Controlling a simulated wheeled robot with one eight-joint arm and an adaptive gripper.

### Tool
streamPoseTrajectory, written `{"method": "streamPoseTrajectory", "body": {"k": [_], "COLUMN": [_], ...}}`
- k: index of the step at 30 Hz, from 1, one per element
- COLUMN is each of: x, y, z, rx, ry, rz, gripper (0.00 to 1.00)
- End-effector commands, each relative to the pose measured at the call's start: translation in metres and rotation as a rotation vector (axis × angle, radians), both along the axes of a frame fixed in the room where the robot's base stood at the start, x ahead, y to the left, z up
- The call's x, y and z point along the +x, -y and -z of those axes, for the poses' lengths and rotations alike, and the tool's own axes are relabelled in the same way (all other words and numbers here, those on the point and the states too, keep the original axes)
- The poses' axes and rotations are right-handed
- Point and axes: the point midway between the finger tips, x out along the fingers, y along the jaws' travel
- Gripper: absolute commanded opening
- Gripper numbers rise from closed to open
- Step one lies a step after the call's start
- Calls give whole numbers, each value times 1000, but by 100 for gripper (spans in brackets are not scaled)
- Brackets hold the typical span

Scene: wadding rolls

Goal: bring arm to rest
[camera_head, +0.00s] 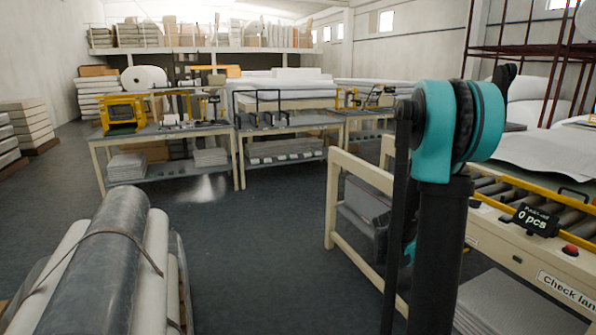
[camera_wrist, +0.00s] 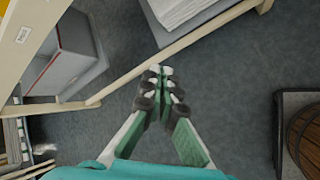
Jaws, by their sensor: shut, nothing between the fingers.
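My gripper (camera_wrist: 160,72) shows in the wrist view with its fingertips together and nothing between them. It hangs over bare grey floor, apart from the cream frame of a bench beyond it. In the head view my teal and black arm stands upright at the right of centre, in front of the roller table (camera_head: 484,215). My gripper itself cannot be made out clearly in the head view.
Wrapped rolls (camera_head: 105,255) lie at the lower left. Workbenches (camera_head: 165,135) stand at the back. A wooden barrel-like object (camera_wrist: 306,140) sits at the right of the wrist view. A red button (camera_head: 570,249) is on the roller table. The middle floor (camera_head: 245,270) is clear.

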Motion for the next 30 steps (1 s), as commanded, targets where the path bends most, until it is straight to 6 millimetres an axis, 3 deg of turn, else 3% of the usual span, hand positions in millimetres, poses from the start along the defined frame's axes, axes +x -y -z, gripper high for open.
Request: {"method": "streamPoseTrajectory", "body": {"k": [8,18,24,30], "x": [-78,-178,-215,-224], "y": [-77,-163,-192,-200], "z": [-11,0,8,11], "rx": [375,797,939,978], "ry": [190,297,303,302], "rz": [305,740,923,981], "gripper": [0,0,0,0]}}
